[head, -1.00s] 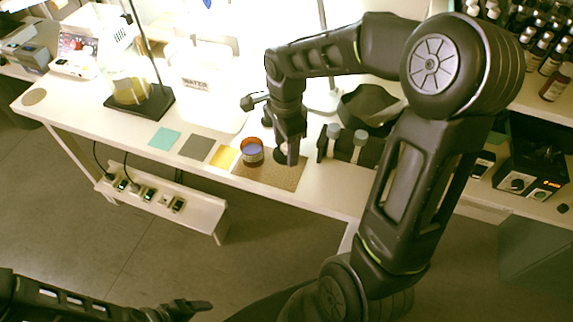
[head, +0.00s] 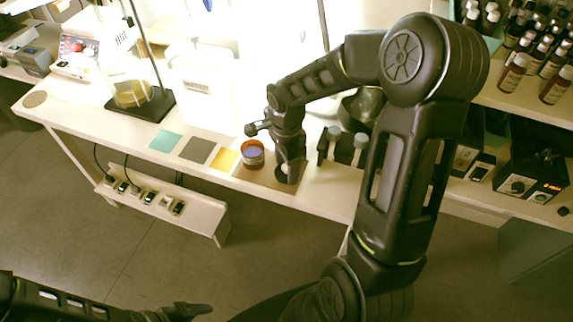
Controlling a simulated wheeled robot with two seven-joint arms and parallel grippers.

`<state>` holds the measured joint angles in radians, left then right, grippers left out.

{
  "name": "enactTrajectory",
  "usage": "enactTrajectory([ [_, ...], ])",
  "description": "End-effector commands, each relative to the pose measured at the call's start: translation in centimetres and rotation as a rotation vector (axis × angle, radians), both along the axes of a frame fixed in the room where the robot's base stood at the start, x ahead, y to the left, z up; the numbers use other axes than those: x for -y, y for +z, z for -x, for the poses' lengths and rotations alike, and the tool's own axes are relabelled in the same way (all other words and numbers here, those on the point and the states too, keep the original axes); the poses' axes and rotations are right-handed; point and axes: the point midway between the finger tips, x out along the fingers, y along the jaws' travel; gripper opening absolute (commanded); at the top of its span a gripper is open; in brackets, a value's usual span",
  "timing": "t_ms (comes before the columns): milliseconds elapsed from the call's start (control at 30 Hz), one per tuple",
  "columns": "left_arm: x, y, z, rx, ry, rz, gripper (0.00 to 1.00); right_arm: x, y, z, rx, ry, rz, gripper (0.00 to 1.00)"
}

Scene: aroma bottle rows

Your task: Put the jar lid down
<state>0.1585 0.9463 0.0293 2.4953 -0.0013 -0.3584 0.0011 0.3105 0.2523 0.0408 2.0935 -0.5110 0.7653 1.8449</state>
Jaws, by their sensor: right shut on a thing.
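The open jar (head: 253,154), with an orange-brown rim and bluish contents, stands at the left end of the brown mat (head: 258,178). My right gripper (head: 291,176) points down over the mat, just right of the jar. It is shut on the dark round jar lid (head: 281,173), which is largely hidden by the fingers. The lid is at or very near the mat; I cannot tell whether it touches. My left gripper (head: 190,309) is low at the left, away from the table and seen from the side; its jaw opening is unclear.
A teal square (head: 165,141), a grey square (head: 197,150) and a yellow square (head: 225,159) lie left of the jar. A dark rack (head: 322,150) with pale-topped vials stands to the right. A stand with a flask (head: 132,95) is at the left.

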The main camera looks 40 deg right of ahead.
Motion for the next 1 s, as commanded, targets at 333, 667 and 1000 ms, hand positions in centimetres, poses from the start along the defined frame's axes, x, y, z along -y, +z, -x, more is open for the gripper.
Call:
enactTrajectory([
  [333, 0.0, -0.3, 0.0, 0.0, 0.0, 0.0, 0.75, 0.0, -0.2, 0.0, 0.001, 0.0, 0.0, 0.65],
  [667, 0.0, -0.3, 0.0, 0.0, 0.0, 0.0, 0.75, 0.0, -0.2, 0.0, 0.001, 0.0, 0.0, 0.79],
  [1000, 0.0, 0.1, 0.0, 0.0, 0.0, 0.0, 0.75, 0.1, 1.7, -0.2, 0.005, -0.001, 0.002, 0.79],
])
